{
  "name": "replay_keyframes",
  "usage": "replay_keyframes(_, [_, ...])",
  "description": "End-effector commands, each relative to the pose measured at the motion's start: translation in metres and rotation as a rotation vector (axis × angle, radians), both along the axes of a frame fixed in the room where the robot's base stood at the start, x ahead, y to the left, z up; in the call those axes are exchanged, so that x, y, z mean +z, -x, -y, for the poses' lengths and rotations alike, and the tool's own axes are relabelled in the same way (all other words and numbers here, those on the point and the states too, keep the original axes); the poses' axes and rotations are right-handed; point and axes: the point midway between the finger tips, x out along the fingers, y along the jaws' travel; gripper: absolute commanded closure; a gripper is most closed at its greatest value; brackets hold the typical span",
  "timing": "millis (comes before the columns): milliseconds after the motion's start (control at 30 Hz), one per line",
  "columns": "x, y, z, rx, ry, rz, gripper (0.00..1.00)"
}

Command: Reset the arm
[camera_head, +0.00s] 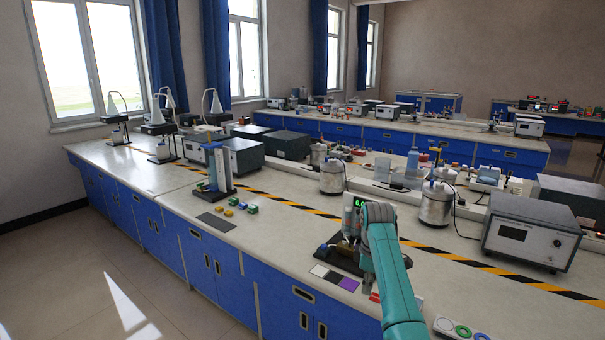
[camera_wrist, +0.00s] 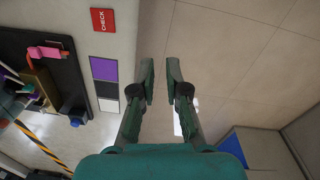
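My gripper (camera_wrist: 160,78) shows in the wrist view with its two dark green fingers apart and nothing between them. Pale floor tiles show beyond the fingertips, past the bench edge. In the head view my teal arm rises from the bottom right and ends in a grey joint over the front of the near bench (camera_head: 290,232).
A black base with apparatus (camera_wrist: 48,75) lies left of my gripper in the wrist view, beside a purple square (camera_wrist: 103,69) and a red CHECK tile (camera_wrist: 104,20). A grey instrument box (camera_head: 530,232) stands right of my arm. Floor is clear in front.

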Motion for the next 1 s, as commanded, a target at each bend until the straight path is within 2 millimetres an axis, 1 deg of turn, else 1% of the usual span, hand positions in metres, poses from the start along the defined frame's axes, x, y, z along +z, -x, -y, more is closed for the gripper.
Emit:
replay_keyframes(33, [-0.01, 0.002, 0.0, -0.006, 0.0, 0.002, 0.86])
replay_keyframes(133, [-0.026, 0.004, 0.0, -0.02, -0.001, 0.02, 0.86])
replay_keyframes(267, [-0.055, 0.009, 0.0, -0.046, -0.003, 0.046, 0.86])
replay_keyframes(367, [-0.08, 0.016, 0.0, -0.072, -0.005, 0.073, 0.86])
replay_keyframes(467, [-0.114, 0.026, 0.0, -0.105, -0.01, 0.109, 0.86])
replay_keyframes(500, [-0.13, 0.032, 0.0, -0.12, -0.012, 0.125, 0.86])
replay_keyframes(567, [-0.153, 0.041, 0.0, -0.145, -0.017, 0.153, 0.86])
replay_keyframes(600, [-0.169, 0.048, 0.0, -0.163, -0.02, 0.172, 0.86])
replay_keyframes(667, [-0.19, 0.059, 0.0, -0.189, -0.025, 0.201, 0.86])
replay_keyframes(700, [-0.204, 0.067, 0.0, -0.206, -0.03, 0.221, 0.86])
replay_keyframes(800, [-0.236, 0.089, 0.0, -0.249, -0.043, 0.268, 0.86])
replay_keyframes(867, [-0.253, 0.104, 0.0, -0.274, -0.051, 0.296, 0.86])
replay_keyframes(1000, [-0.289, 0.141, 0.0, -0.333, -0.073, 0.362, 0.86])
